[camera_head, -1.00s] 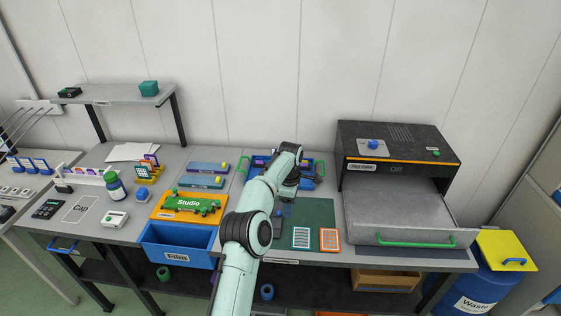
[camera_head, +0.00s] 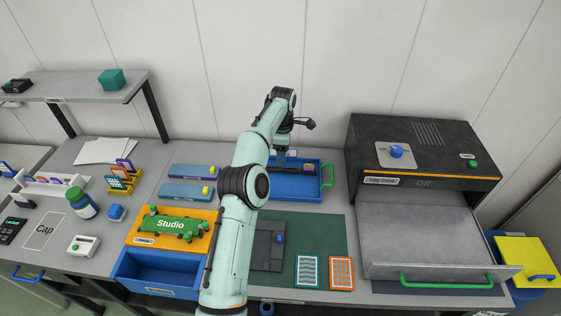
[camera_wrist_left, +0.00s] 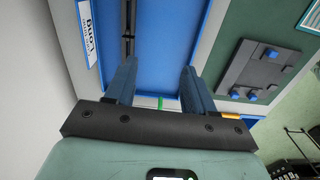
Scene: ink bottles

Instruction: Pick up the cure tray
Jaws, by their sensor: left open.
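The cure tray, as I take it, is the blue tray (camera_head: 308,187) on the bench left of the black machine, with a green handle (camera_head: 327,176) at its right end. A dark bar lies inside it along the back. My left arm hides the tray's left end. My left gripper (camera_head: 281,158) hangs over the tray's left part. In the left wrist view, its two fingers (camera_wrist_left: 158,68) are open and apart above the blue tray floor (camera_wrist_left: 158,35). A bit of green (camera_wrist_left: 160,102) shows between them, near the palm. My right gripper is not in view.
The black machine (camera_head: 420,140) stands at the right with its grey drawer (camera_head: 420,240) out. A green mat (camera_head: 325,230) holds a grey plate (camera_head: 268,245) and two small framed cards. The orange Studio board (camera_head: 170,228) and blue bin (camera_head: 160,272) are at the left.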

